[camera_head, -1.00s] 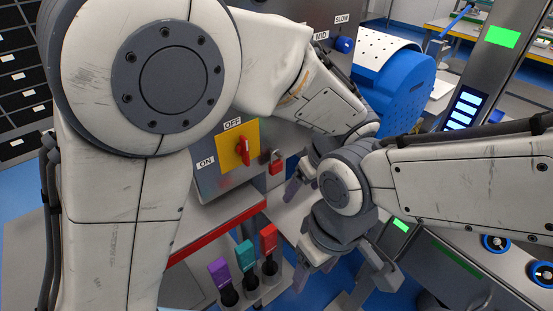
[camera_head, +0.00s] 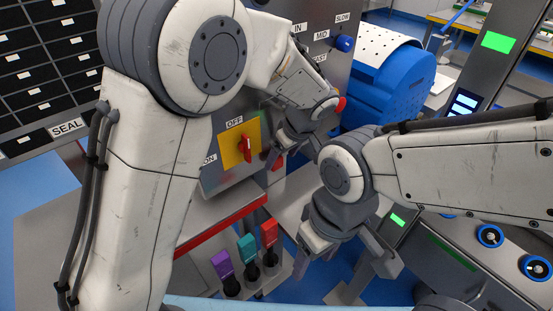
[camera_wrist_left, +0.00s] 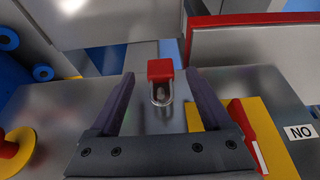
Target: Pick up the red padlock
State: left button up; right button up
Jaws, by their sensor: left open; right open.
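The red padlock (camera_head: 279,163) hangs at the grey machine panel, right of the yellow plate with the red switch handle, partly hidden by my left gripper (camera_head: 286,154) in the head view. In the left wrist view, the padlock (camera_wrist_left: 160,70) shows its red body and metal shackle between the two dark fingers. There is a visible gap to each finger, so my left gripper is open and not holding it. My right gripper (camera_head: 324,276) is open and empty, lower down, right of the hasp tags.
The red handle (camera_head: 247,149) on its yellow plate (camera_head: 228,157) is close beside the left gripper. Purple, teal (camera_head: 246,246) and red tags stand in a holder below. A blue drum-shaped machine (camera_head: 405,88) is at upper right. A red-edged shelf (camera_head: 225,222) lies below the panel.

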pick_arm(q)
jog(key=shift+w+a+f, duration=0.4)
jog(key=shift+w+f, duration=0.05)
jog(key=shift+f, duration=0.25)
jog(key=shift+w+a+f, duration=0.4)
jog(key=shift+f, duration=0.3)
grip_shut()
pick_arm(e)
jog(key=shift+r, duration=0.3)
pick_arm(q)
jog(key=shift+r, duration=0.1)
